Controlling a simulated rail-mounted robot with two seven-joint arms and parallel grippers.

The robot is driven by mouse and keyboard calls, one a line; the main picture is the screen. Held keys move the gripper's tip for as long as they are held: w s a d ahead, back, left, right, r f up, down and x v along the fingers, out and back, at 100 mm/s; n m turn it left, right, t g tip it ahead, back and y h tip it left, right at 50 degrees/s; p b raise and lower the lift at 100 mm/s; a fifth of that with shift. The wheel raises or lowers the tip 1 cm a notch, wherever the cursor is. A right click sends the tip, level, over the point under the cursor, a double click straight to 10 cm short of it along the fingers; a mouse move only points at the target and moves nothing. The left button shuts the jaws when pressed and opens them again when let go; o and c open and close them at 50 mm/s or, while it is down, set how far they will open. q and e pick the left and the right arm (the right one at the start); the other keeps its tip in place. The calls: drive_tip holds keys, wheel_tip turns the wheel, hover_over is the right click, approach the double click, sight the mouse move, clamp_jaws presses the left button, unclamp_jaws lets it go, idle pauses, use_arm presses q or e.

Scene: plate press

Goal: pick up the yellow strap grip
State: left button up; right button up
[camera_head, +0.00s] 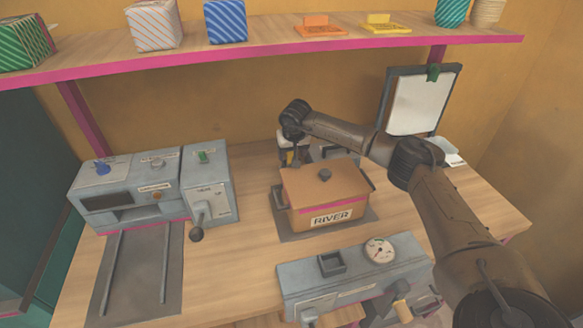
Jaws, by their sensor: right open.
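The yellow piece (380,22), flat with a raised upright part, lies on the shelf at the back; it looks like the yellow strap grip. An orange piece (318,27) of similar shape lies to its left. My right gripper (291,158) is low behind the left part of the brown box, well below the shelf and apart from the yellow piece. It is open, and the box partly hides its surroundings. My left gripper is not in view.
The brown box (312,195) labelled RIVER stands on a dark mat. Grey machines stand at left (130,190) and front (350,268). A clipboard (420,105) stands behind my right arm. The shelf (270,28) also holds striped boxes and cups.

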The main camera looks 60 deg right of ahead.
drive_tip(key=shift+w+d+f, duration=0.1)
drive_tip(key=shift+d+f, duration=0.05)
drive_tip(key=shift+f, duration=0.5)
drive_tip(key=c, duration=1)
